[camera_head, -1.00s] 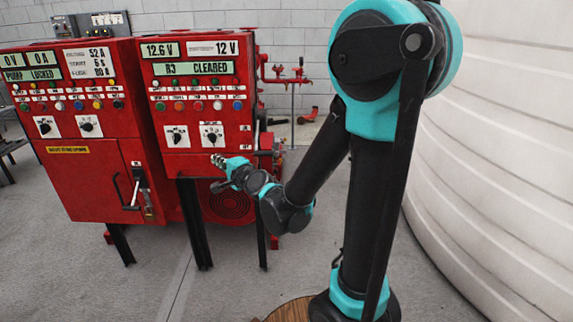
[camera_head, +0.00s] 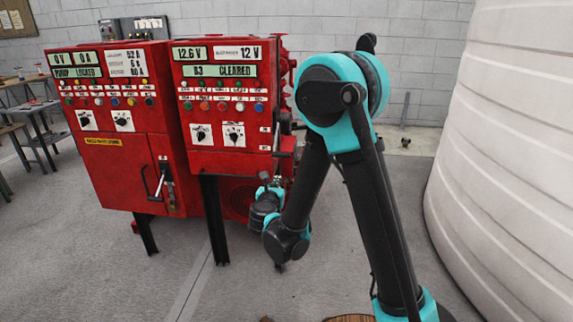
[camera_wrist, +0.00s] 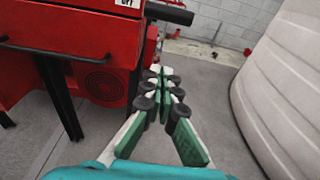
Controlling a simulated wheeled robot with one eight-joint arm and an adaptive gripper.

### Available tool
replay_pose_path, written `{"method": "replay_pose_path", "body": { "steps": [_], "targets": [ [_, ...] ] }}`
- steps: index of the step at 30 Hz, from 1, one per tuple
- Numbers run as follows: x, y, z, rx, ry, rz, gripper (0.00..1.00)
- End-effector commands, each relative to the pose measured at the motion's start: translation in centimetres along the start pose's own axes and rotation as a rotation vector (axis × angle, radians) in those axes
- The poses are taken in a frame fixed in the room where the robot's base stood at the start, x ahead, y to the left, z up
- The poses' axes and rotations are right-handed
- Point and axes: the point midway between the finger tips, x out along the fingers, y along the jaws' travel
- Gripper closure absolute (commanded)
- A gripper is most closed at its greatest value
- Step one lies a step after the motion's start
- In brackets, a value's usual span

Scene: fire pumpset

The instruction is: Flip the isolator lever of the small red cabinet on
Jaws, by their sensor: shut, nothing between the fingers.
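In the wrist view a black handle (camera_wrist: 168,13) sticks out to the right beside an "OFF" label on the cabinet (camera_wrist: 95,28). My gripper (camera_wrist: 163,72) is shut and empty, below the handle and apart from it, pointing along the cabinet's right side. In the head view my gripper (camera_head: 272,181) is small and partly merged with red parts behind.
The larger red cabinet (camera_head: 115,140) stands at left with its own lever (camera_head: 160,182). Black legs (camera_head: 214,220) stand under the cabinets. A big white tank (camera_head: 505,150) stands right; floor between is clear.

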Motion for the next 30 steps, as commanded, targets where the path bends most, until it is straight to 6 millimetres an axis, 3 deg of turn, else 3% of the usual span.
{"method": "replay_pose_path", "body": {
  "steps": [11, 27, 30],
  "targets": [
    [1.0, 0.0, 0.1, -0.003, -0.002, 0.001, 1.0],
    [10.4, -0.1, 0.1, -0.004, -0.002, 0.0, 1.0],
    [9.6, 0.0, 1.4, -0.005, -0.002, 0.003, 1.0]
  ]
}}
